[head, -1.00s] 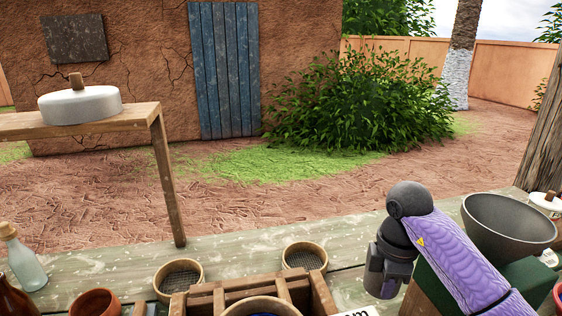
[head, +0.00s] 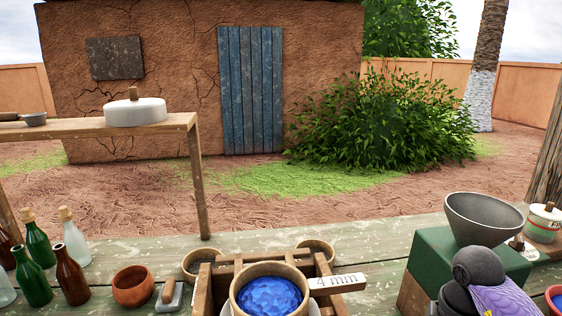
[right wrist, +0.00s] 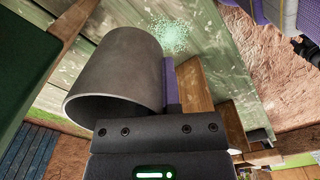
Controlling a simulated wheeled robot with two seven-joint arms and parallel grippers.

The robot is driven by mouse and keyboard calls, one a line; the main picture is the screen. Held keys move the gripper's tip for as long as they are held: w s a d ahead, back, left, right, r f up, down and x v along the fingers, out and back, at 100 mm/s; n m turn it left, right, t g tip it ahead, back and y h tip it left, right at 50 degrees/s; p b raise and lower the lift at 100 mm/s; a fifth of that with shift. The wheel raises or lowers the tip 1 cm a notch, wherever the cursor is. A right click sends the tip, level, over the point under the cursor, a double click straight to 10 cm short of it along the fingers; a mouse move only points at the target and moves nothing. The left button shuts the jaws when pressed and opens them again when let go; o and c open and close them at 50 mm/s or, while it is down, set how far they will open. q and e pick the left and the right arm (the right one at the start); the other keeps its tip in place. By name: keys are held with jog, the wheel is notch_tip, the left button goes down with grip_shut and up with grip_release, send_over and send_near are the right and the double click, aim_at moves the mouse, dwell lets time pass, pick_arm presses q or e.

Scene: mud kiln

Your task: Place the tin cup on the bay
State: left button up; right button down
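The tin cup (right wrist: 115,75) is a plain grey metal cylinder, lying sideways across the right wrist view with its open end towards my right gripper (right wrist: 168,88). One purple finger lies along its outer wall; the other finger is hidden, seemingly inside the cup, so the gripper appears shut on its rim. In the head view my right arm (head: 480,275) enters at the lower right, with its gripper and the cup out of frame. My left gripper is not in view. A pale speckled patch (right wrist: 175,35) marks the bench; I cannot tell whether it is the bay.
A flared metal bowl (head: 485,218) stands on a green block (head: 440,260) beside my right arm. A sieve of blue beads (head: 270,295) sits in a wooden frame (head: 203,290). Bottles (head: 72,280) and a clay bowl (head: 133,287) stand left. Bare bench shows at centre right (head: 375,245).

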jog(key=s+d+f+m, duration=0.2)
jog(key=s+d+f, duration=0.1)
jog(key=s+d, duration=0.15)
jog(key=s+a+r+m, duration=0.1)
jog(key=a+r+m, duration=1.3)
jog(key=a+r, duration=0.35)
notch_tip(320, 180, down, 8)
jog(key=n, duration=0.3)
jog(key=shift+f, duration=0.25)
